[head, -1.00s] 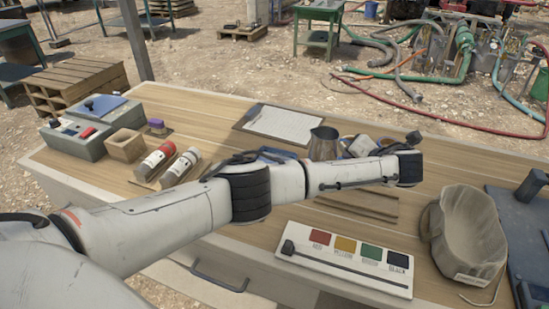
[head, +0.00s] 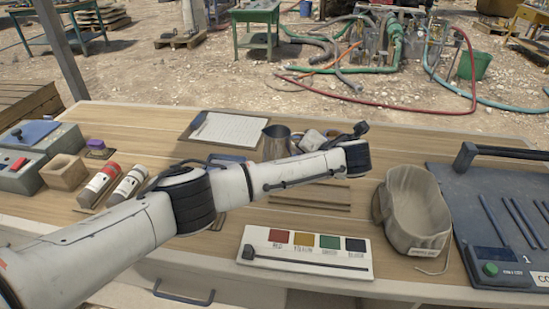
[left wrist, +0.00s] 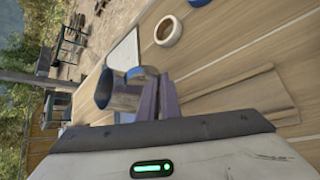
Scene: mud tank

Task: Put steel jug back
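The steel jug (head: 277,143) stands upright on the wooden table, behind my left forearm, which hides its base. In the left wrist view the jug (left wrist: 125,98) lies sideways in the picture, its dark mouth to the left. My left gripper (head: 312,141) is just right of the jug in the head view, partly hidden behind my wrist. In the left wrist view its two purplish fingers (left wrist: 159,92) are close together, right beside the jug's handle side. I cannot tell whether they grip the handle. My right gripper is not in view.
A white tape roll (left wrist: 168,30) is near the fingers. A colour chart (head: 306,253), a tan basket-like holder (head: 415,212) and a dark machine (head: 500,220) stand in front and right. Bottles (head: 100,185) and a wooden box (head: 64,172) are left.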

